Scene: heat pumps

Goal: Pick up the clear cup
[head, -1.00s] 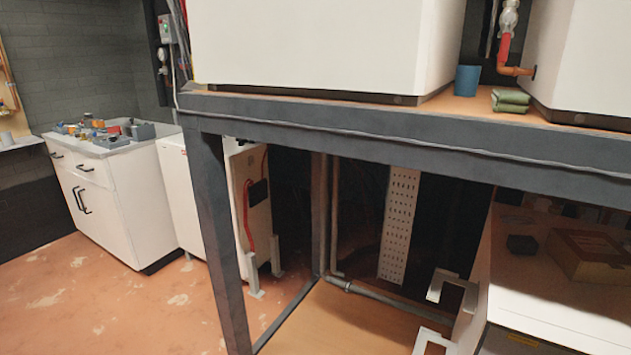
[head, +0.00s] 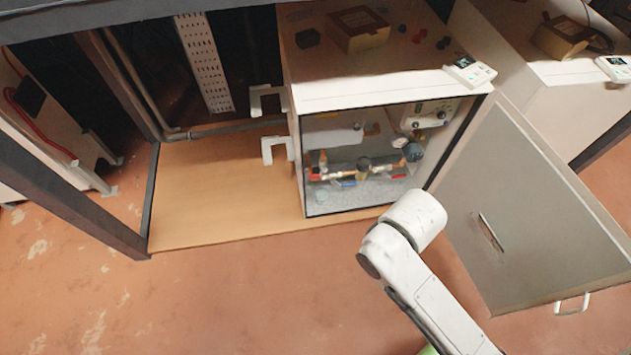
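A small pale, see-through shape (head: 321,197) stands on the grey floor of the open cabinet, near its front left corner. It looks like the clear cup, but it is too small to be sure. My white arm rises from the lower right to just in front of the cabinet's lower right corner. My gripper is not visible, so I cannot tell whether it is open or shut.
The white cabinet (head: 390,85) holds pipes, gauges and valves. Its grey door (head: 535,205) stands wide open to the right. A cardboard box (head: 358,30) lies on top. The wooden board (head: 215,195) to the left is bare.

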